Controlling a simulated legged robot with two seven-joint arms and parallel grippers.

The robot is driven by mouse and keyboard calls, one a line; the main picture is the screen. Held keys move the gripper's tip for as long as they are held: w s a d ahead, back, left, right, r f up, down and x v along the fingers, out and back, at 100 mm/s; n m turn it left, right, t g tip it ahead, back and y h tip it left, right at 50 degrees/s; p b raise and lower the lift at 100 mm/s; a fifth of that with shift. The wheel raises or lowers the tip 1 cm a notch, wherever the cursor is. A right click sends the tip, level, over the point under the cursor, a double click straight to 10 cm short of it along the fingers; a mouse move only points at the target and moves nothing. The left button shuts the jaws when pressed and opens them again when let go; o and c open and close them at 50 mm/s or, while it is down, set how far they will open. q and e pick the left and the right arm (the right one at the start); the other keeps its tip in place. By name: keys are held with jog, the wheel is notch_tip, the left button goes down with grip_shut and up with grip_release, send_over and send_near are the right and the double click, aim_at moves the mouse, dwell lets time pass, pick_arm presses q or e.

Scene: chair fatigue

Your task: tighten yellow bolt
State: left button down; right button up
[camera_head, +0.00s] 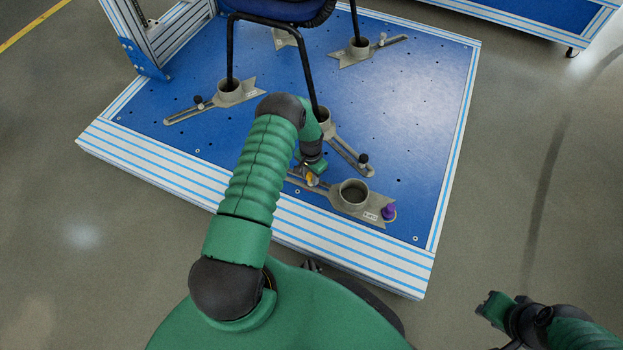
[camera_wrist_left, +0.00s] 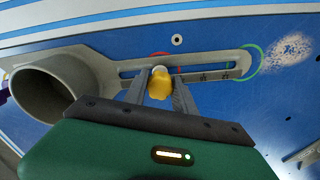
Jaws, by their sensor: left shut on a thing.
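The yellow bolt (camera_head: 311,180) stands in the slot of a grey clamp bracket (camera_head: 376,200) near the platform's front edge. In the left wrist view the yellow bolt (camera_wrist_left: 160,84) sits between the two fingers of my left gripper (camera_wrist_left: 160,92), which is shut on it. The slotted arm (camera_wrist_left: 215,62) runs behind it, with a red mark near the bolt and a green ring near the slot's far end. In the head view my left gripper (camera_head: 313,172) is partly hidden by its wrist. My right gripper (camera_head: 494,308) is off the platform at lower right; its opening is unclear.
The blue platform (camera_head: 420,130) carries other grey brackets holding the black chair legs (camera_head: 308,75). A purple knob (camera_head: 389,212) stands on the bracket's right end, beside its empty round cup (camera_head: 353,192). Bare floor (camera_head: 540,150) lies to the right.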

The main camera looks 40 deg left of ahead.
pick_arm(q)
jog(key=m, duration=0.4)
jog(key=c, duration=1)
grip_release()
jog(key=shift+c, duration=0.2)
jog(key=n, duration=0.2)
jog(key=shift+n, duration=0.4)
jog(key=n, duration=0.9)
jog(key=shift+n, duration=0.3)
